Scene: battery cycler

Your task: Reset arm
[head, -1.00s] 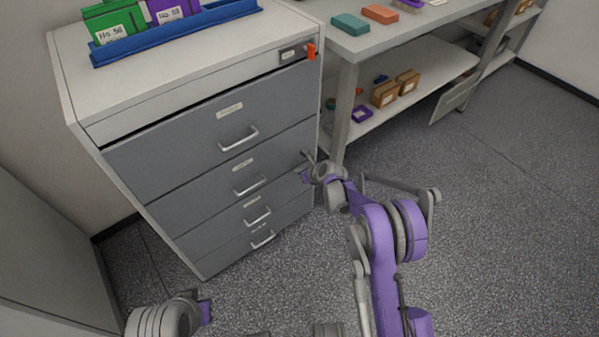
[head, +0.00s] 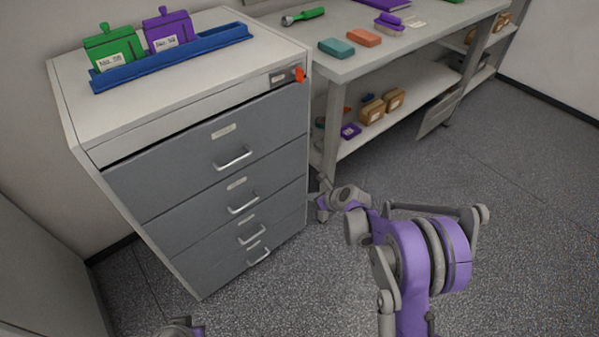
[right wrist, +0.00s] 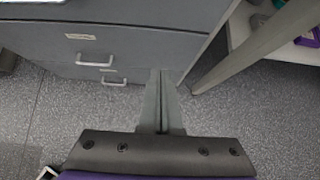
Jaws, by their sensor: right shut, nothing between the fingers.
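My right gripper (head: 323,192) is low in front of the right edge of the grey drawer cabinet (head: 195,190), partly hidden by its own wrist. In the right wrist view its two grey fingers (right wrist: 161,85) lie together, empty, above the speckled floor near the cabinet's lower drawers. My right arm is bent, its purple and grey links filling the lower right of the head view. Only a small piece of my left arm shows at the bottom edge of the head view; its gripper is out of sight. All cabinet drawers look closed.
A blue rack (head: 172,58) with a green and a purple battery pack stands on the cabinet. To the right, a workbench (head: 385,45) holds teal and orange blocks and a green-handled tool; its lower shelf holds brown boxes. A bench leg stands near my right gripper. Floor at right is clear.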

